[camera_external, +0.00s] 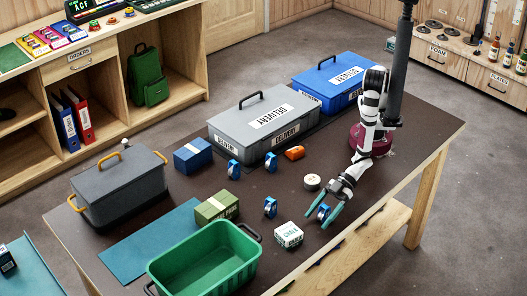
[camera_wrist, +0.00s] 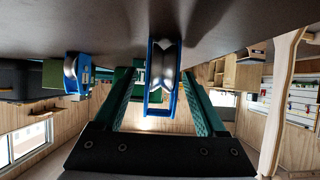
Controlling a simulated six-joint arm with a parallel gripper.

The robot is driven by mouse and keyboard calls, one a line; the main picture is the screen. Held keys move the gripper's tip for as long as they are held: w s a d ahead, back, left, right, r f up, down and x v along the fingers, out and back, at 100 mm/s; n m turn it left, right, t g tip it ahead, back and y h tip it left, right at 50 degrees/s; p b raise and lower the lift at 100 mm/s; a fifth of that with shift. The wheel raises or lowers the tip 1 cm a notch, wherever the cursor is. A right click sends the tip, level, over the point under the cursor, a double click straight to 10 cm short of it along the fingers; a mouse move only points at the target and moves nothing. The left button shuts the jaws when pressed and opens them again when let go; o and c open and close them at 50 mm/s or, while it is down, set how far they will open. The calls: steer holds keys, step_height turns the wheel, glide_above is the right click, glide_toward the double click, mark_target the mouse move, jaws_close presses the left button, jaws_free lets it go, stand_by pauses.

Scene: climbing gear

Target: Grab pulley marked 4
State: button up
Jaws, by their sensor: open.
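Several blue pulleys with silver wheels stand on the dark table; no number can be read on any of them. One pulley (camera_external: 323,212) is at the right, between the spread fingers of my gripper (camera_external: 317,218). In the wrist view this pulley (camera_wrist: 163,68) stands between the two green fingers, with gaps beside it. My gripper is open and holds nothing. A second pulley (camera_external: 270,207) stands to the left, and it also shows in the wrist view (camera_wrist: 71,75). Two more pulleys, one nearer (camera_external: 233,170) and one farther (camera_external: 271,162), stand by the grey delivery box.
A white chalk block (camera_external: 288,235) and a round tape roll (camera_external: 312,182) lie near my gripper. A green crate (camera_external: 205,262), a green box (camera_external: 217,207) and a blue box (camera_external: 193,156) are to the left. Grey (camera_external: 262,118) and blue (camera_external: 328,84) delivery boxes stand behind.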

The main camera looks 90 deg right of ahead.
steer(key=shift+w+a+f, duration=0.2)
steer(key=shift+w+a, duration=0.05)
jaws_close()
steer(key=shift+r, duration=0.1)
